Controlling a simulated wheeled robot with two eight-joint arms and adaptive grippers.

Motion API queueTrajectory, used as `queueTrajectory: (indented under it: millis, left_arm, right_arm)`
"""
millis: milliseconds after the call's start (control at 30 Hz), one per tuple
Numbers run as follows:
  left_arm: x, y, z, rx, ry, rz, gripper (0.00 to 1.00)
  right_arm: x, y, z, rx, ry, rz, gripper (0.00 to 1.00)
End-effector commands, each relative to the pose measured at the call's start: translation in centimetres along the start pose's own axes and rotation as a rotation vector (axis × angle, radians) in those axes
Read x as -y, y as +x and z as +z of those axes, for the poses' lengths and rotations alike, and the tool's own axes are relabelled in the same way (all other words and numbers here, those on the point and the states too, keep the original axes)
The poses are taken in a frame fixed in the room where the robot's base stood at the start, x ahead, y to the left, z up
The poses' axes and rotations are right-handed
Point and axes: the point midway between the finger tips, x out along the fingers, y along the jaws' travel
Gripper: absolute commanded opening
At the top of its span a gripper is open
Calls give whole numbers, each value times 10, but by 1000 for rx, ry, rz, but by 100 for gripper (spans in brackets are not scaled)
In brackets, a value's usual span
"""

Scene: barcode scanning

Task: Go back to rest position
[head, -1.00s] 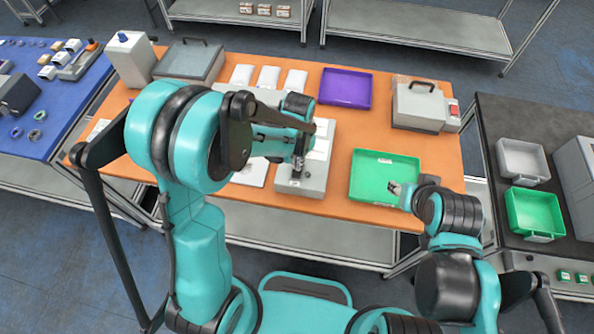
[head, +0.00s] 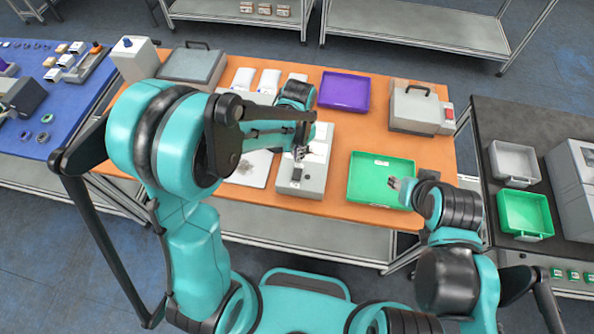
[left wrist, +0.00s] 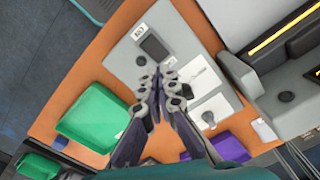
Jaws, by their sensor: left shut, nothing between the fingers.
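My left gripper (head: 300,152) is shut and empty above the grey scanning device (head: 314,184) in the head view. In the left wrist view the same gripper (left wrist: 158,80) points at the device (left wrist: 124,65), with its fingertips together. My right gripper (head: 396,184) is over the right edge of the green tray (head: 360,196); it is too small to tell its jaw state.
The orange table (head: 432,200) also holds a purple tray (head: 344,106), several white packages (head: 268,82), a grey lidded case (head: 192,66) and a grey box with a handle (head: 414,106). A blue table (head: 50,150) stands at left, a dark table (head: 486,118) at right.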

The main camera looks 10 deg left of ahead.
Motion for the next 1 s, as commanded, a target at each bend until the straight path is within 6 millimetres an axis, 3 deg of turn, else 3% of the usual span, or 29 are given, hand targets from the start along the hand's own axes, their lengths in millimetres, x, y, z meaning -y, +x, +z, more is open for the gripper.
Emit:
queueTrajectory:
  millis: [567, 767, 1000]
  left_arm:
    - [1, 0, 2, -9, -8, -3, 0]
    - [8, -7, 24, -107, -95, -36, 0]
    - [15, -9, 71, -298, -261, -92, 0]
  right_arm:
    - [0, 4, 3, 0, 0, 0, 40]
    - [0, 33, 24, 0, 0, 0, 40]
    - [0, 79, 57, 0, 0, 0, 40]
